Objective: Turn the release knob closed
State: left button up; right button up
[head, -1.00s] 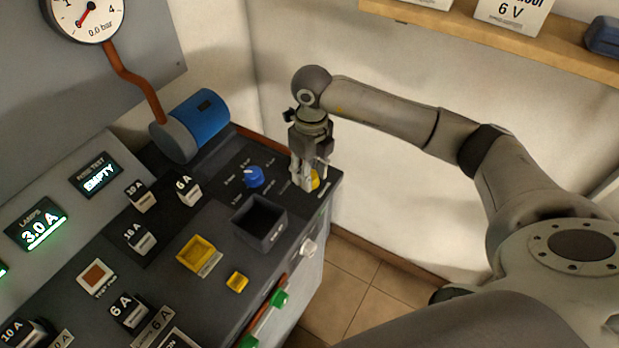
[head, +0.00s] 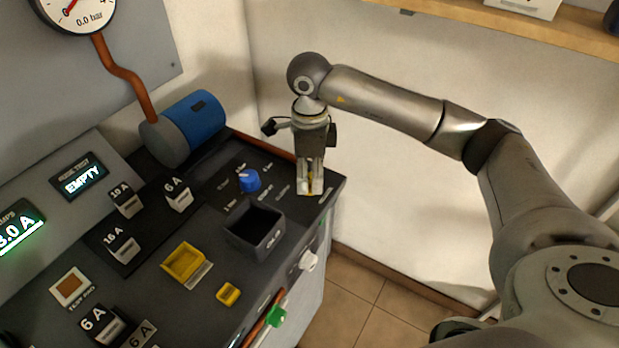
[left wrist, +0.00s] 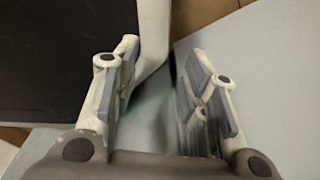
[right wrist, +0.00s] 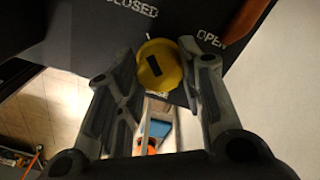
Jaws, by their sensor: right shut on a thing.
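The release knob (right wrist: 160,66) is yellow and round with a dark mark on its face. It sits on the dark panel between the printed words CLOSED and OPEN in the right wrist view. My right gripper (head: 311,188) points down at the right end of the console and is shut on the knob, one finger on each side. In the head view only a yellow sliver of the knob shows between the fingers. My left gripper (left wrist: 160,85) shows only in the left wrist view; its fingers are apart with nothing held.
A blue knob (head: 249,180) and an open dark bin (head: 256,228) stand left of my right gripper. A blue cylinder (head: 192,122) lies behind on the console. A yellow tray (head: 184,262) is nearer. A wooden shelf (head: 560,36) runs along the wall above.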

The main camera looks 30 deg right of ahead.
aim_at(310, 177)
dwell(0.4)
jog(key=o, duration=1.1)
jog(key=shift+c, duration=0.2)
notch_tip(310, 177, up, 12)
jog(key=shift+w+d, duration=0.15)
